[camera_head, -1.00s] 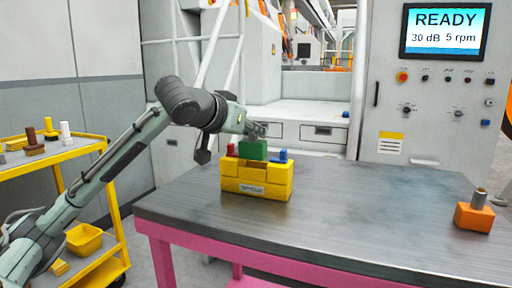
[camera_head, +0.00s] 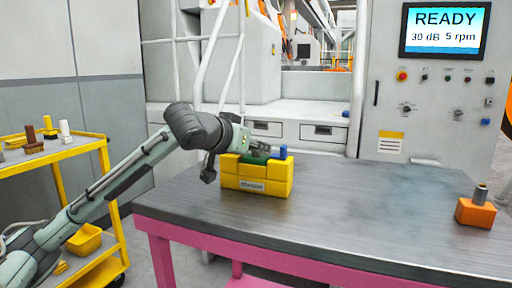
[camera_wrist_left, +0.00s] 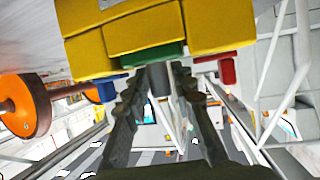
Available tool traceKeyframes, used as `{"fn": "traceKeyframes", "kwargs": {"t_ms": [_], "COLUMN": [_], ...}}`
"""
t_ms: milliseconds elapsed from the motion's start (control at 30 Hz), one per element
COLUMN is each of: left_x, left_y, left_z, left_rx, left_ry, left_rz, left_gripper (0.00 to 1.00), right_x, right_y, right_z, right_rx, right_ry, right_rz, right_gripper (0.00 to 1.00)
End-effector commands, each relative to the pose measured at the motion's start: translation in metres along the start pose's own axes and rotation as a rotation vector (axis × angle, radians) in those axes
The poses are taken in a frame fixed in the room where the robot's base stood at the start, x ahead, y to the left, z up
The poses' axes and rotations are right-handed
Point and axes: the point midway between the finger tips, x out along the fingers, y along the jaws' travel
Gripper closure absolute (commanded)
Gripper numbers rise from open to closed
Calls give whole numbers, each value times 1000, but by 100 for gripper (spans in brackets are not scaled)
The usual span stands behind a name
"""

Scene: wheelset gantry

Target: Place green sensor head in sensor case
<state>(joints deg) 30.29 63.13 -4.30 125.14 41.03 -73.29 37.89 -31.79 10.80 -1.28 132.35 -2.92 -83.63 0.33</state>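The yellow sensor case (camera_head: 257,184) stands on the table, with a label on its front. The green sensor head (camera_head: 255,157) sits low at the case's middle slot, mostly hidden by the case walls and my gripper. It shows as a green strip in the left wrist view (camera_wrist_left: 152,57). My left gripper (camera_head: 262,160) is at the case top, its fingers around the grey stem (camera_wrist_left: 158,78) of the green head. A blue piece (camera_head: 283,152) sits in the case's right side. A red piece (camera_wrist_left: 228,70) shows in the wrist view only. My right gripper is not in view.
An orange block with a grey stem (camera_head: 475,211) stands at the table's right end. The grey tabletop (camera_head: 370,215) between is clear. A yellow cart (camera_head: 75,146) with brushes and a bin is at left. A panel with a READY screen (camera_head: 445,31) stands behind.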

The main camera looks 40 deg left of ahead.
Motion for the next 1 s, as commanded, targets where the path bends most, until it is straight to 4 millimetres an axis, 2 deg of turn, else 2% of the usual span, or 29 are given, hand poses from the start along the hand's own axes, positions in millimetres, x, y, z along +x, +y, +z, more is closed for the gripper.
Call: {"fn": "traceKeyframes", "kwargs": {"t_ms": [333,367,533,600,700,900,1000], "left_x": [-2,-5,-34,-50,-72,-106,-116], "left_y": [0,0,0,-1,0,0,0], "left_z": [-5,-3,-1,-1,-1,-3,-3], "left_rx": [0,1,5,2,2,0,0], "left_ry": [1,1,1,2,1,2,1], "left_rz": [-1,-1,-2,-2,-1,0,0], "left_gripper": [74,74,74,74,74,74,74], "right_x": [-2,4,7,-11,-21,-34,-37], "right_y": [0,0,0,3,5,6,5], "right_z": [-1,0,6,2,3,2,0], "right_rx": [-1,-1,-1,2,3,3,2], "right_ry": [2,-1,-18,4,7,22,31], "right_rz": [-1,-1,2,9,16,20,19], "right_gripper": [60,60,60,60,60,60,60]}}
